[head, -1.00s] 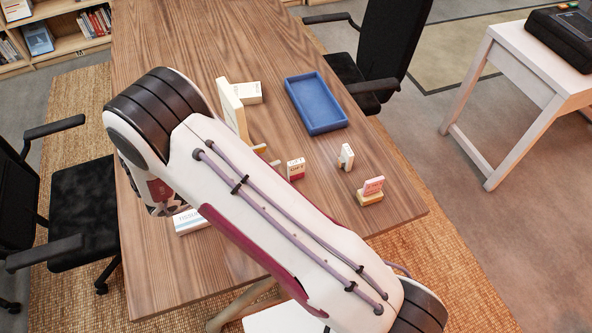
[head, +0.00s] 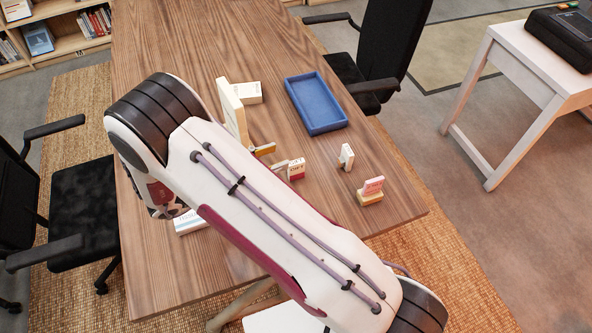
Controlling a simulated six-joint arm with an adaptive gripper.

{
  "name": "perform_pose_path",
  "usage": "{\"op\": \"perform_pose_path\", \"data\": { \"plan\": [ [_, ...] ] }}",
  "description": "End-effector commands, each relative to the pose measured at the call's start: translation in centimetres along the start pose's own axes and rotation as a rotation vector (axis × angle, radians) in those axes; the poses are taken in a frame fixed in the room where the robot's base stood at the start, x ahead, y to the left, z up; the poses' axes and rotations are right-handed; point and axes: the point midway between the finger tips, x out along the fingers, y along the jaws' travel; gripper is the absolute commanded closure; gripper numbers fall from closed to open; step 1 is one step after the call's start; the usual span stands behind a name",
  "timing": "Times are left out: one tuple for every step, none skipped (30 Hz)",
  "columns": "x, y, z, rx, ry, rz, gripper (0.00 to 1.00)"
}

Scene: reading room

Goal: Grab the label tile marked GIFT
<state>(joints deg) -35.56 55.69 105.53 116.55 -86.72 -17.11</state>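Several small label tiles stand on the wooden table in the head view. One is a white tile with a dark red base (head: 297,170), just right of my arm's edge. Another is a white tile (head: 346,156) farther right. A pink-faced tile (head: 373,186) rests on a yellow block. An orange piece with a dark side (head: 265,149) shows at the arm's upper edge. Lettering is too small to read, so I cannot tell which is GIFT. A small pale piece touching or overlapping the red-based tile's left side may be a fingertip.
A blue tray (head: 316,104) lies toward the table's right edge. A tall cream book or box (head: 232,113) stands left of it, with a cream box (head: 247,93) behind. A white book (head: 190,222) lies partly under my arm. Chairs flank the wooden table (head: 200,45).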

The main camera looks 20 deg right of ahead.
Motion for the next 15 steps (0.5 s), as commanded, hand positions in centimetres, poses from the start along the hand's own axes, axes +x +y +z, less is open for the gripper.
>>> {"op": "perform_pose_path", "data": {
  "plan": [
    [0.1, 0.0, 0.5, -0.002, 0.001, 0.000, 0.65],
    [0.2, 0.0, 0.8, -0.002, 0.000, 0.000, 0.65],
    [0.2, 0.0, 1.2, -0.002, 0.000, 0.000, 0.65],
    [0.3, 0.0, 1.5, -0.001, 0.000, 0.000, 0.65],
    [0.4, 0.0, 1.8, -0.001, 0.000, 0.000, 0.65],
    [0.4, 0.0, 2.2, -0.001, -0.001, 0.000, 0.65],
    [0.5, 0.0, 2.5, -0.001, -0.001, 0.000, 0.65],
    [0.6, 0.0, 2.8, -0.002, 0.000, 0.000, 0.65],
    [0.7, 0.0, 3.1, -0.002, 0.000, 0.000, 0.65],
    [0.7, 0.0, 3.4, -0.002, 0.000, 0.000, 0.65],
    [0.7, 0.0, 3.6, -0.001, 0.000, 0.000, 0.65],
    [0.8, 0.0, 3.8, -0.001, 0.000, 0.000, 0.65],
    [0.8, 0.0, 4.0, 0.000, 0.000, 0.000, 0.65],
    [0.8, 0.0, 4.1, 0.000, 0.000, 0.000, 0.65],
    [0.8, 0.0, 4.3, 0.000, 0.000, 0.000, 0.65]
  ]
}}
